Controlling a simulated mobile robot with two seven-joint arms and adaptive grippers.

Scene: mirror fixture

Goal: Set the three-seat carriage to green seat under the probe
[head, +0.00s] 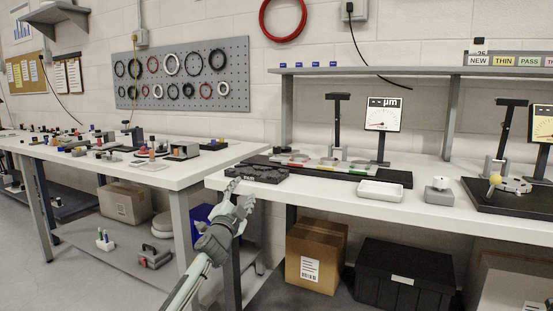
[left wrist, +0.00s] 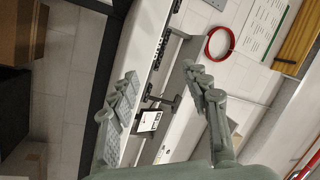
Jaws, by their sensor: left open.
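The three-seat carriage (head: 322,164) is a pale strip with round seats and small red, green and yellow marks. It lies on a long black base on the right-hand white bench. The probe stand (head: 337,122), a dark post with a T-shaped top, rises behind the carriage's middle. Which seat is under the probe is too small to tell. My left gripper (head: 239,194) is open and empty, in front of the bench's left front corner and apart from the carriage. In the left wrist view its spread fingers (left wrist: 160,92) have the stand and display between them. My right gripper is out of view.
A µm display (head: 384,114) stands behind the base. A dark block with recesses (head: 257,174) lies at the base's left end. A white tray (head: 381,190) and a grey weight-like block (head: 438,192) are at the front. A second gauge station (head: 510,196) stands right.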

